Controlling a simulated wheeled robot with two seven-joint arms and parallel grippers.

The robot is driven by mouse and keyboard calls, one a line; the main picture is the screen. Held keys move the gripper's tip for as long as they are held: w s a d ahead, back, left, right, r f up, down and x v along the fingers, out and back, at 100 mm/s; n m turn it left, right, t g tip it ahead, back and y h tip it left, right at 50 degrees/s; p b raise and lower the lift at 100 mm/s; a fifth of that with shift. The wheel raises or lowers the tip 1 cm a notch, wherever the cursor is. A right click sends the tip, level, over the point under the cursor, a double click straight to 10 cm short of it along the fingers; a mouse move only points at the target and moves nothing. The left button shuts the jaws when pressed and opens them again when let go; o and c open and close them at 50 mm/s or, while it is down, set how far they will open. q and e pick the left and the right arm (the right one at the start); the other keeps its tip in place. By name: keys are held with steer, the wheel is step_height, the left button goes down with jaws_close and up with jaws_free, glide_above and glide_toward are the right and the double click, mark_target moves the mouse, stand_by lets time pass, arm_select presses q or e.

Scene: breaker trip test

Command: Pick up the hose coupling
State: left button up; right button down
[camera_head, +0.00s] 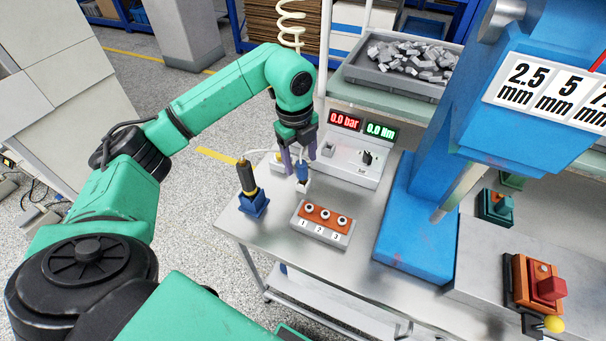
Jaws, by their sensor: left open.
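A small blue piece, which looks like the hose coupling (303,171), stands upright on a small white holder (302,186) near the back left of the table. My left gripper (298,163) is open and points down over it. Its two fingers are on either side of the coupling's top in the picture; I cannot tell whether they touch it. The upper end of the coupling is partly hidden by the gripper. My right gripper is not in view.
A driver tool (247,178) stands in a blue holder left of the coupling. A block with three numbered sockets (322,222) lies in front. A display box (352,156) reading 0.0 bar and 0.0 Nm is behind right. A blue press (420,220) blocks the right.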

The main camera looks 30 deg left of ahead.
mark_target(302, 172)
arm_select(q)
steer(key=f+p, duration=0.1)
steer(key=f, duration=0.1)
steer(key=f+p, duration=0.1)
steer(key=f, duration=0.1)
steer(key=shift+w+f, duration=0.2)
steer(key=shift+f, duration=0.35)
steer(key=shift+d, duration=0.1)
jaws_close()
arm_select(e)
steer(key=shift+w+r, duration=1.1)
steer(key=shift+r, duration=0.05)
